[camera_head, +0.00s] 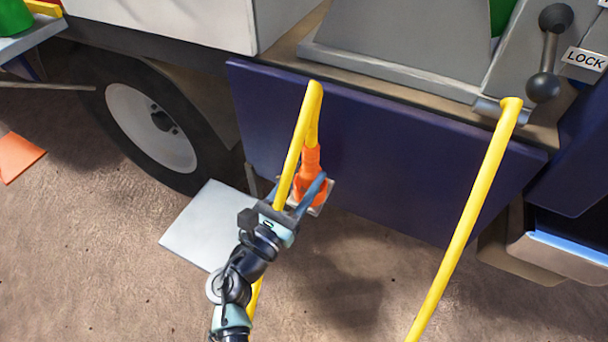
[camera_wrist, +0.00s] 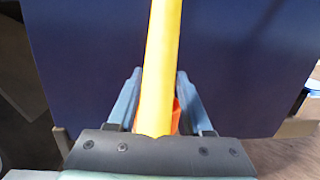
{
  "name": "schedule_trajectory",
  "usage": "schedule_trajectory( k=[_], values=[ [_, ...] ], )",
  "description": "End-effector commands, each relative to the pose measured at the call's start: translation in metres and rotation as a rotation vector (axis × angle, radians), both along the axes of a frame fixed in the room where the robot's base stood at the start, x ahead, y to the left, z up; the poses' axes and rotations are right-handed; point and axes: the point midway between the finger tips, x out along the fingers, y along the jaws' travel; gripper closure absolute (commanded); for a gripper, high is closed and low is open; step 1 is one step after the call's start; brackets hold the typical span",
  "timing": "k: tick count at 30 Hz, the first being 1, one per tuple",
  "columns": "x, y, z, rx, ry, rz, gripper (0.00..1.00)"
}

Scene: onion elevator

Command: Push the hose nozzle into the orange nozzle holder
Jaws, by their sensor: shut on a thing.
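The yellow hose (camera_head: 299,140) rises past my gripper, bends sharply at the top and comes down into an orange part. This orange hose nozzle (camera_head: 311,162) points downward in front of the dark blue panel. My gripper (camera_head: 316,186) has its blue fingers on either side of the orange part and is shut on it. In the wrist view, the hose (camera_wrist: 160,70) crosses in front of my gripper (camera_wrist: 158,98) and hides most of the orange part (camera_wrist: 176,117). A small pale plate (camera_head: 321,207) shows below the fingers. I cannot tell the orange holder apart from the nozzle, nor whether they touch.
The blue panel (camera_head: 400,165) of the vehicle stands just behind the nozzle. A wheel (camera_head: 150,125) and a white ground plate (camera_head: 208,228) are at left. Another yellow hose stretch (camera_head: 465,220) hangs from a pipe at right. The brown ground between is clear.

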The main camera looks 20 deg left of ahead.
Motion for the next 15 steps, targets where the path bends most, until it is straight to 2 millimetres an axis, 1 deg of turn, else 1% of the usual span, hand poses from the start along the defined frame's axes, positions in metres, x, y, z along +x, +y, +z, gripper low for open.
schedule_trajectory(
  k=[7, 15],
  values=[
    [0.0003, -0.0001, -0.0005, 0.0, -0.002, -0.001, 1.0],
    [0.0003, -0.0001, -0.0085, 0.0, -0.002, 0.0, 1.0]
  ],
)
